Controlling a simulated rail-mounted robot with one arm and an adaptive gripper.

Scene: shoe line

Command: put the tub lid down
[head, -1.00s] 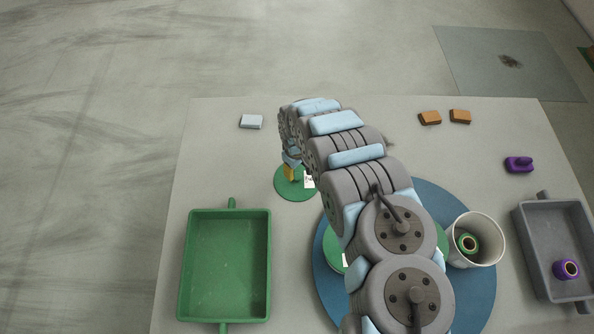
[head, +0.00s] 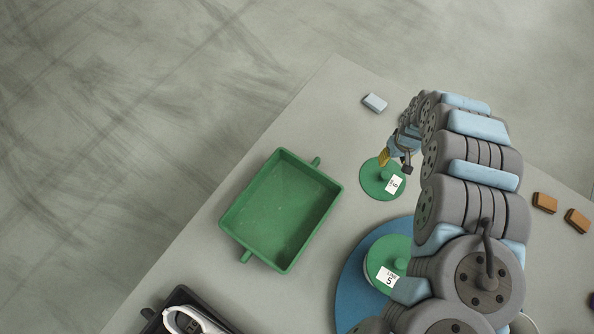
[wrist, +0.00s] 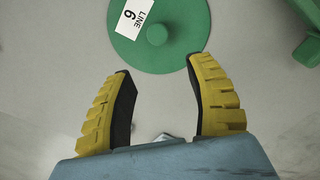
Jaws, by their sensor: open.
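The tub lid (head: 374,190) is a round green disc with a knob and a white label. It lies flat on the table. In the wrist view the lid (wrist: 182,52) is at the top, and its label reads "LINE 6". My gripper (head: 397,163) is just beyond the lid in the head view. In the wrist view my gripper (wrist: 163,78) has its yellow fingers spread wide with nothing between them. The lid's knob is ahead of the fingertips, clear of both. A second green lid, labelled "LINE 5" (head: 387,277), sits on the blue round mat (head: 349,292), partly hidden by my arm.
A green tray (head: 282,210) stands left of the lid. A light grey block (head: 375,102) lies near the far edge. Brown blocks (head: 545,202) lie at the right. A dark tray (head: 180,297) with a white shoe (head: 185,321) is at the bottom left. Table between is bare.

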